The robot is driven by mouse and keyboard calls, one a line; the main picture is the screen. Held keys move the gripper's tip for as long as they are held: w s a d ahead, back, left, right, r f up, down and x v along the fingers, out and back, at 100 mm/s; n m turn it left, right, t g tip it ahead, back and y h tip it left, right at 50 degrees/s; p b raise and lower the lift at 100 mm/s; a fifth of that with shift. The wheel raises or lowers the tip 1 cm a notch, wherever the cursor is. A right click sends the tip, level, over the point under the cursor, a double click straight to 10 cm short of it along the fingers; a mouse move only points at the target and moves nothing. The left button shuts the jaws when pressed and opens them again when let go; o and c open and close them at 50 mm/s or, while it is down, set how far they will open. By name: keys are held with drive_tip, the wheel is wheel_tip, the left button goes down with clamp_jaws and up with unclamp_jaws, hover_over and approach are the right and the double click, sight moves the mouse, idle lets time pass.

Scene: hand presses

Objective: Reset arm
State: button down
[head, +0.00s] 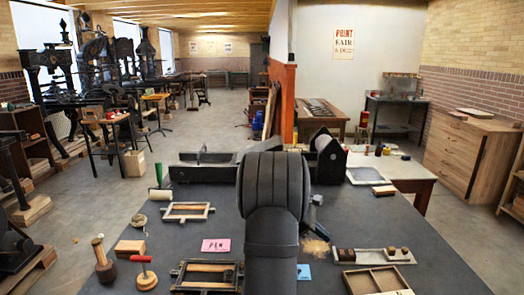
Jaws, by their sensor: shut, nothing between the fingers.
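My own dark grey arm rises from the bottom middle of the head view and bends at about the centre of the picture. The arm's end and my gripper are not visible; the thick arm links block that part of the view. The arm stands over the dark grey table (400,228) and covers its middle.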

drive_tip(key=s+d+r+m+t+y, duration=0.1)
drive_tip(key=d+r+m+y, duration=0.3)
drive_tip(key=d+r, duration=0.1)
drive_tip(key=shift+s+d+y, duration=0.4)
drive_tip(key=shift+d, duration=0.25)
drive_tip(key=c, duration=1.1)
unclamp_jaws()
drive_tip(key=o, duration=0.3)
drive_tip(key=shift+s+d+r, duration=0.1)
drive_tip(key=shift+d, duration=0.1)
drive_tip(key=o, duration=0.8)
drive_tip(key=d+m, duration=0.1)
drive_tip(key=s+d+r+m, duration=0.1)
drive_tip(key=d+r+m+t+y, duration=0.1)
drive_tip(key=d, duration=0.1)
drive_tip(key=shift+s, duration=0.3)
drive_tip(key=shift+c, duration=0.2)
drive_tip(key=shift+o, duration=0.2)
drive_tip(key=s+d+r+m+t+y, duration=0.1)
drive_tip(key=s+d+r+m+t, duration=0.2)
drive_tip(key=d, duration=0.7)
wheel_tip(320, 180, up, 5)
drive_tip(key=s+m, duration=0.2)
drive_tip(key=m, duration=0.3)
drive_tip(key=shift+d+f+m+t+y, duration=0.15)
drive_tip(key=shift+d+m+t+y, duration=0.05)
drive_tip(key=shift+m+t+y, duration=0.1)
drive_tip(key=x, duration=0.9)
drive_tip(key=shift+f, duration=0.35)
drive_tip(key=shift+d, duration=0.1)
